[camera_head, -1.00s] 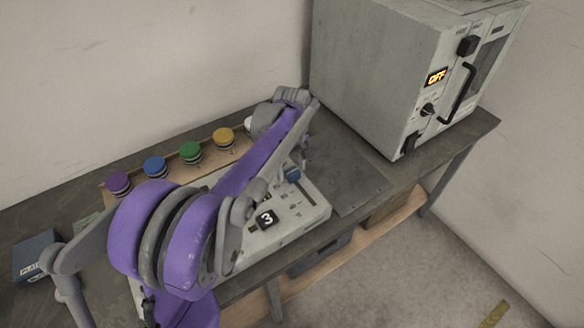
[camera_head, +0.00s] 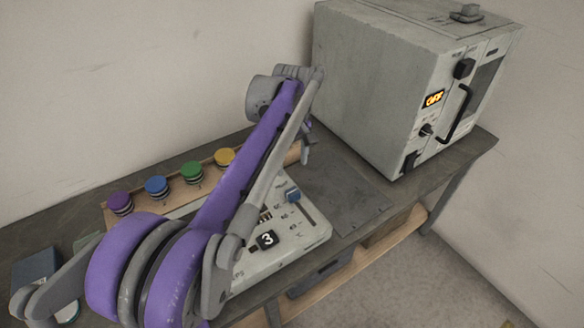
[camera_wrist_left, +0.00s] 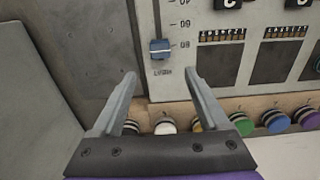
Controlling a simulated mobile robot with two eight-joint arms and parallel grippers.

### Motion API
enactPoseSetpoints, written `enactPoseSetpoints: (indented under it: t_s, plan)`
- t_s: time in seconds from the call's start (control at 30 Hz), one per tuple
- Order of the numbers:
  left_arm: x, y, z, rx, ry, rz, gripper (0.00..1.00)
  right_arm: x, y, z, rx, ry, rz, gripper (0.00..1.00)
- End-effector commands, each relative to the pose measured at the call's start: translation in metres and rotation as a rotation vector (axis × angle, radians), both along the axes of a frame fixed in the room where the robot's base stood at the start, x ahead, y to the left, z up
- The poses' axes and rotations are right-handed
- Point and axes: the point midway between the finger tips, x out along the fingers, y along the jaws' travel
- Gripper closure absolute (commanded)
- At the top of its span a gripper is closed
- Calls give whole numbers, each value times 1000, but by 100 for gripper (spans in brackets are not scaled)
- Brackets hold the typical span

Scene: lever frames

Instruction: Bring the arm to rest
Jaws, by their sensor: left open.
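My left gripper (camera_head: 308,152) is open and empty, raised above the workbench near the far right corner of the control panel (camera_head: 313,232). In the left wrist view its two fingers (camera_wrist_left: 160,75) are spread apart. A blue slider lever (camera_head: 292,195) sits in a vertical slot on the panel, clear of the fingers. It also shows in the left wrist view (camera_wrist_left: 160,49), beyond the fingertips, near printed scale marks. My purple and grey left arm crosses the panel and hides much of its left part. My right gripper is not in view.
A grey oven-like box (camera_head: 385,85) with an orange OFF display stands right of the gripper. Purple, blue, green and yellow buttons (camera_head: 191,172) line a wooden strip behind the panel. A bare metal plate (camera_head: 345,190) lies between panel and box. A dark blue box (camera_head: 36,268) is at left.

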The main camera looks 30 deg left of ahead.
Motion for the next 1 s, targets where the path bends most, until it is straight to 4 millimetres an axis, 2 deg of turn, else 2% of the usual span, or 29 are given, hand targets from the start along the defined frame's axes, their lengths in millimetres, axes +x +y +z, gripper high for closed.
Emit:
enactPoseSetpoints:
  t_s: [0.5,0.63,0.77,1.0]
  plan:
    - [0,-1,0,0,-1,-3,22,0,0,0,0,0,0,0]
    - [-9,-13,1,7,-22,-65,22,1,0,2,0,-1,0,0]
    - [-34,-42,-2,32,-85,-238,22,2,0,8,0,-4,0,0]
    - [-107,-102,-30,123,-245,-678,22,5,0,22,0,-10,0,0]
